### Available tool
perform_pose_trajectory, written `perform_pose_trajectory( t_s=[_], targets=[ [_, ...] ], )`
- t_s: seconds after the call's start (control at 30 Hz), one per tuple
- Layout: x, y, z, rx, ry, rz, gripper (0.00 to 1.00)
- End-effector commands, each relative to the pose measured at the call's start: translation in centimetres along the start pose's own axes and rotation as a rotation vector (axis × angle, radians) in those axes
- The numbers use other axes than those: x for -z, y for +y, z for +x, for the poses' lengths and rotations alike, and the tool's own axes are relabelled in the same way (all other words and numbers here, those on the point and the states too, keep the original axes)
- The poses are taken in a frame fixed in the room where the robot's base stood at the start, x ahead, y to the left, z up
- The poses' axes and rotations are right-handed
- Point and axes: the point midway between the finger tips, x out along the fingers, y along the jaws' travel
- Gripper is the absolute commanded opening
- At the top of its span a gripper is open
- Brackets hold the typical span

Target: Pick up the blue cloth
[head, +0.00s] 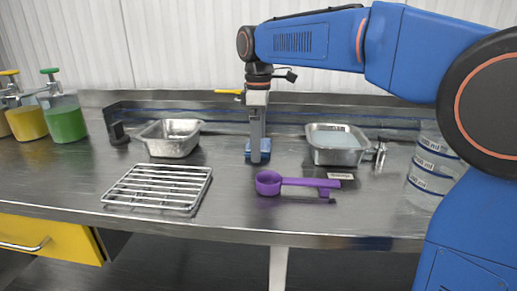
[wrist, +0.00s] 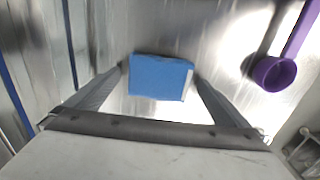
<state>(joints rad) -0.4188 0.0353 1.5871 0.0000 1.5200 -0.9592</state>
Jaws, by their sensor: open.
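The blue cloth (wrist: 160,78) is a small folded rectangle lying on the steel counter. In the wrist view it sits between the tips of my gripper's two fingers, with a narrow gap seen at the sides. In the head view only parts of the cloth (head: 248,154) show, behind and beside the fingers. My gripper (head: 257,158) points straight down over the cloth, low near the counter. It is open in the wrist view (wrist: 161,80), one finger on each side of the cloth. I cannot tell whether the fingertips touch the counter.
A purple scoop (head: 310,183) lies in front of my gripper, to the right. A wire rack (head: 158,187) lies front left. Metal pans stand left (head: 172,138) and right (head: 337,145). Clear measuring containers (head: 430,172) stand far right; a green-filled dispenser (head: 65,118) stands far left.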

Motion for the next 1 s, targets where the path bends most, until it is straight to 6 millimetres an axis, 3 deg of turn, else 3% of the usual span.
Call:
perform_pose_trajectory(
  t_s=[0.23,0.4,0.43,0.77,1.0],
  targets=[
    [0.0,0.0,0.1,0.000,0.000,0.000,1.00],
    [0.0,0.0,0.1,0.000,0.000,0.000,0.59],
    [0.0,0.0,0.1,-0.001,0.000,0.000,0.56],
    [0.0,0.0,-0.3,-0.002,0.001,0.000,0.56],
    [0.1,0.1,-3.8,-0.004,0.003,0.000,0.56]
  ],
)
